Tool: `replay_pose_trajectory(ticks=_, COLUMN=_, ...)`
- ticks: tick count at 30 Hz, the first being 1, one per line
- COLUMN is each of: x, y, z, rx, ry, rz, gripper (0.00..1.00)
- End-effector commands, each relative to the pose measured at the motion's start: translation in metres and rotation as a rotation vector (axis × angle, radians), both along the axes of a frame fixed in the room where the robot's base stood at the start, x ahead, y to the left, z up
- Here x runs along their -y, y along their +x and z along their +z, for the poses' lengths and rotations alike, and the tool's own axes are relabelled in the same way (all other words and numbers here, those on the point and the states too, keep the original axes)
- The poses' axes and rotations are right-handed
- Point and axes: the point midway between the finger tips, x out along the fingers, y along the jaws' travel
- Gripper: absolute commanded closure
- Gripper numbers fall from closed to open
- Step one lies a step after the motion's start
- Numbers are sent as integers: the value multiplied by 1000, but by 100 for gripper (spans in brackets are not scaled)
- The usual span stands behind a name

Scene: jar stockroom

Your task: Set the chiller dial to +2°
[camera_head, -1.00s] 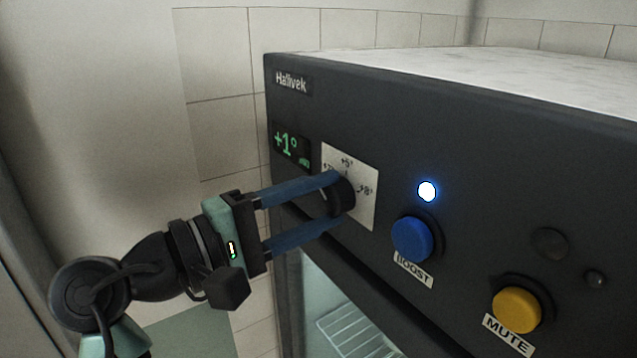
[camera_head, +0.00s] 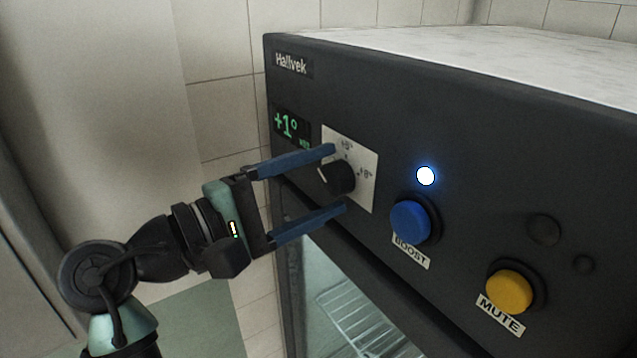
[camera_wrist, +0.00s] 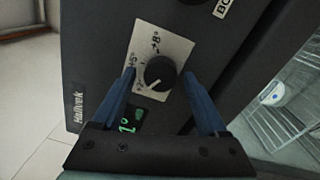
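The black chiller dial (camera_head: 339,177) sits on a white scale plate (camera_head: 366,163) with markings including +5° and +8°. The dial also shows in the wrist view (camera_wrist: 160,72), where its white pointer line is turned towards the low end of the scale. The green display (camera_head: 290,127) reads +1°. My gripper (camera_head: 338,180) is open. Its blue fingers stand one on each side of the dial, with gaps between them and the knob. In the wrist view the gripper (camera_wrist: 162,78) shows the same spread, and the dial lies between the fingertips.
Right of the dial are a lit white lamp (camera_head: 425,175), a blue BOOST button (camera_head: 409,221) and a yellow MUTE button (camera_head: 509,291). The glass door with a wire shelf (camera_head: 362,318) is below the panel. A tiled wall stands behind.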

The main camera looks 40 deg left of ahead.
Motion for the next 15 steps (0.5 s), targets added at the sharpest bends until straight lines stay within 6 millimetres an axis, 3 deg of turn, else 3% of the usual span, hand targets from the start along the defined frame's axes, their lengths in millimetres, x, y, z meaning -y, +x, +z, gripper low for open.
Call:
replay_pose_trajectory(ticks=10, x=-1, y=-2, z=-2, rx=-2, ry=2, rz=-1, gripper=19)
replay_pose_trajectory(ticks=15, x=-8, y=-22, z=-5, rx=2, ry=5, rz=3, gripper=19)
